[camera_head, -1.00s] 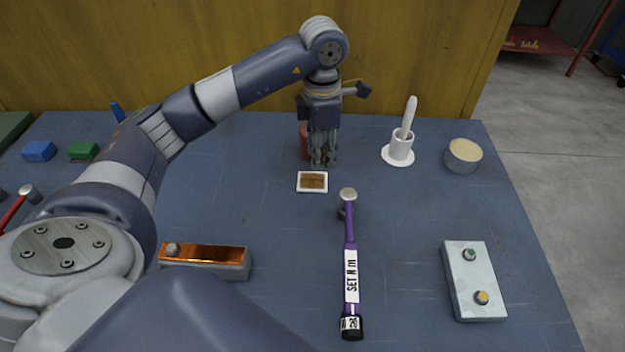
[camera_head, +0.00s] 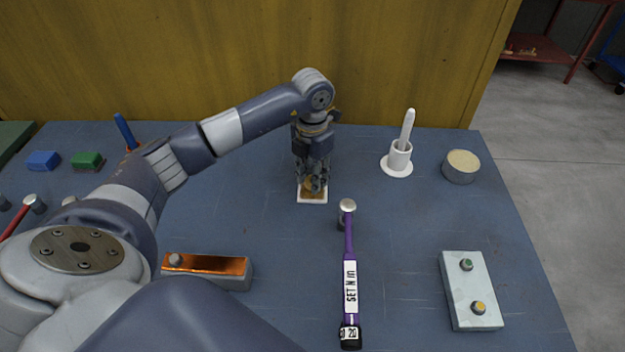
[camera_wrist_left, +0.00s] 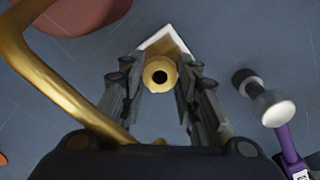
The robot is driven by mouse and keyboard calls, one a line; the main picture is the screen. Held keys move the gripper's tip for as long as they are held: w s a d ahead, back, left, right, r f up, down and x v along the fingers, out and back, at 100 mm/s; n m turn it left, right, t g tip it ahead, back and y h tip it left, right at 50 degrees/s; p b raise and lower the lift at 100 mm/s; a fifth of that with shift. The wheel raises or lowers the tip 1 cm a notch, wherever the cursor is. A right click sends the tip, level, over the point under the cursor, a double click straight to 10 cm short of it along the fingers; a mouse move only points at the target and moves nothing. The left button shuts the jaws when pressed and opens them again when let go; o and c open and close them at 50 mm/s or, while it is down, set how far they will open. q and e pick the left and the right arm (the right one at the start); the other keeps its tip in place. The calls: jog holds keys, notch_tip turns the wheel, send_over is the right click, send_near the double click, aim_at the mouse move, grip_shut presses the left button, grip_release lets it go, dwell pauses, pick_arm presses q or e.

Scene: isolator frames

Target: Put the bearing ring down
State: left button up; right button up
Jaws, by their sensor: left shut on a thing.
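The bearing ring (camera_wrist_left: 160,74) is a small brass-coloured ring with a dark hole, held between the fingers of my left gripper (camera_wrist_left: 158,90) in the left wrist view. In the head view my left gripper (camera_head: 313,188) points down over a small white-rimmed tray (camera_head: 313,200) with a brown inside. The fingers largely cover the ring and much of the tray there. The tray's white corner (camera_wrist_left: 166,33) shows beyond the ring in the wrist view. I cannot tell whether the ring touches the tray. My right gripper is not in view.
A purple-handled torque wrench (camera_head: 350,255) lies just in front and right of the tray. A white cup with a rod (camera_head: 399,157), a round tan-topped block (camera_head: 461,166) and a two-button box (camera_head: 471,290) stand right. A copper-topped block (camera_head: 207,268) sits front left.

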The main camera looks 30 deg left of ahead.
pick_arm(q)
notch_tip(320, 180, down, 2)
jog(key=shift+f, duration=0.2)
jog(key=shift+f, duration=0.2)
jog(key=o, duration=1.1)
jog(key=shift+r, duration=0.1)
